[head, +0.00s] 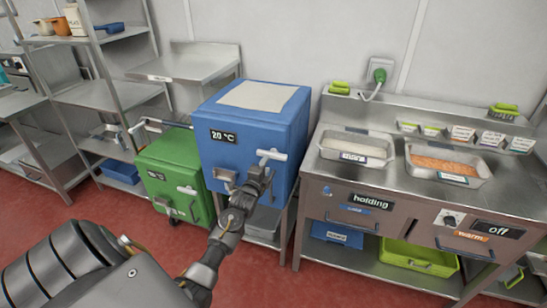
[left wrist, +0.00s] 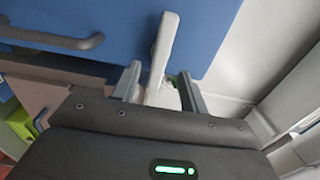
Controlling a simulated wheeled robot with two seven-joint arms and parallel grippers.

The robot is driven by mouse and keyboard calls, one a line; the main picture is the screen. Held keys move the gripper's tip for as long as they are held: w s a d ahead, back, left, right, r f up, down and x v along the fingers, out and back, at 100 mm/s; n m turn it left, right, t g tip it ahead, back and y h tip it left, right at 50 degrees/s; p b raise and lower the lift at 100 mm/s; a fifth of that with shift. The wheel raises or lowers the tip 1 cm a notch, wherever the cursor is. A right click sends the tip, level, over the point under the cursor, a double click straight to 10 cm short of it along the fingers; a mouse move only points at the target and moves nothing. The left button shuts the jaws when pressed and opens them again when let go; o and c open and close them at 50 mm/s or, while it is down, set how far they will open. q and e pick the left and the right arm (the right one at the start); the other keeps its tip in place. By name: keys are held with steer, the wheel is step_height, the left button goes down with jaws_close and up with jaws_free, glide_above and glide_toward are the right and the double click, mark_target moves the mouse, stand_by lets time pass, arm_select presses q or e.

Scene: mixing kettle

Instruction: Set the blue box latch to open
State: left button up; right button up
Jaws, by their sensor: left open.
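The blue box (head: 240,140) stands on a metal stand, with a "20 °C" display on its front. Its white latch (head: 271,155) is on the right part of the front and points roughly sideways. In the left wrist view the latch (left wrist: 164,48) reaches down between the fingers of my left gripper (left wrist: 160,85). My left gripper (head: 262,170) is open at the latch, one finger on each side, not closed on it. My right gripper is not in view.
A grey bar handle (left wrist: 50,38) is on the box front beside the latch. A green box (head: 172,175) stands left of the blue box. A steel counter (head: 400,195) with food trays stands close on the right. Red floor (head: 340,285) is open in front.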

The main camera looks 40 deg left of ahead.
mark_target(271, 156)
arm_select(q)
steer(key=b+x, duration=0.2)
steer(key=x, duration=0.2)
steer(key=shift+w+a+b, duration=0.15)
steer(key=shift+w+b, duration=0.15)
steer(key=shift+b, duration=0.1)
steer(key=shift+w, duration=0.1)
steer(key=shift+w+a, duration=0.15)
steer(key=shift+w, duration=0.2)
steer(key=shift+c, duration=0.2)
